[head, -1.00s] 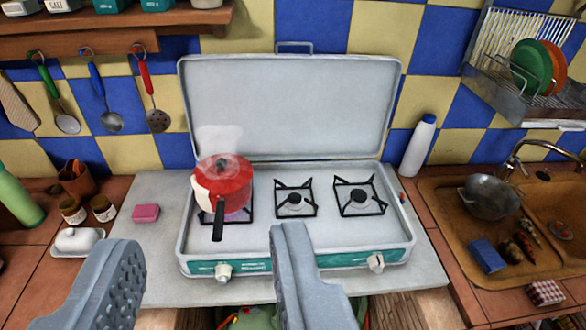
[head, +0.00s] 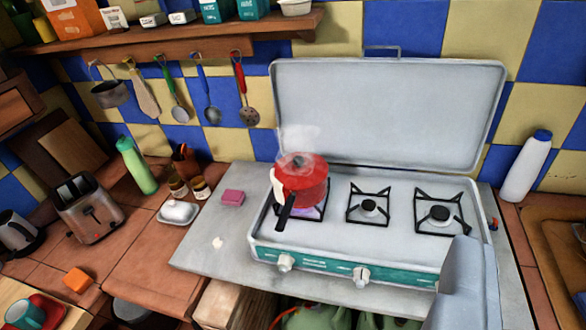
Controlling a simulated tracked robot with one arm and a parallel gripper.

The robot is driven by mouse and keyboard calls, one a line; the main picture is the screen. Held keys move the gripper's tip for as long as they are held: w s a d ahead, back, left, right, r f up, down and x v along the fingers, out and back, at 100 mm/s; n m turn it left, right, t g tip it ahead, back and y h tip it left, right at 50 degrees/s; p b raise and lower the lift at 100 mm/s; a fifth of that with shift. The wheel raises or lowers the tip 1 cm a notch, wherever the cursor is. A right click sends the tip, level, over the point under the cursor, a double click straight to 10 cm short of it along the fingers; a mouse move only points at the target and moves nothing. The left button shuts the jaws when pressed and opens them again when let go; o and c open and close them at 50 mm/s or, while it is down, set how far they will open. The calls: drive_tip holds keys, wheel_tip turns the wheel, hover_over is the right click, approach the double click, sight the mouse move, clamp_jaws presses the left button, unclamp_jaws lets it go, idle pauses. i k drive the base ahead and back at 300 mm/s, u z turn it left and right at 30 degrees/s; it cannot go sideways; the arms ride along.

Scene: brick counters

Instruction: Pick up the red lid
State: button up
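The red lid (head: 309,164) with its dark knob sits on top of the red pot (head: 305,188). The pot stands on the left burner of the camp stove, its black handle pointing towards me. Steam rises over the lid and blurs part of it. One grey finger of my gripper (head: 463,290) shows at the lower right, in front of the stove's right end. The other finger is not in view. No other finger lies against the visible one, and nothing shows held. The finger is well to the right of the lid and apart from it.
The stove (head: 400,250) has its cover (head: 385,110) raised behind the pot. A white bottle (head: 526,167) stands to the right. A pink sponge (head: 232,198), butter dish (head: 178,212), green bottle (head: 137,166) and toaster (head: 90,208) stand to the left. Utensils hang above.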

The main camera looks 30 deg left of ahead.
sight(291, 182)
drive_tip(key=z, duration=0.1)
drive_tip(key=i, duration=1)
drive_tip(key=u, duration=0.1)
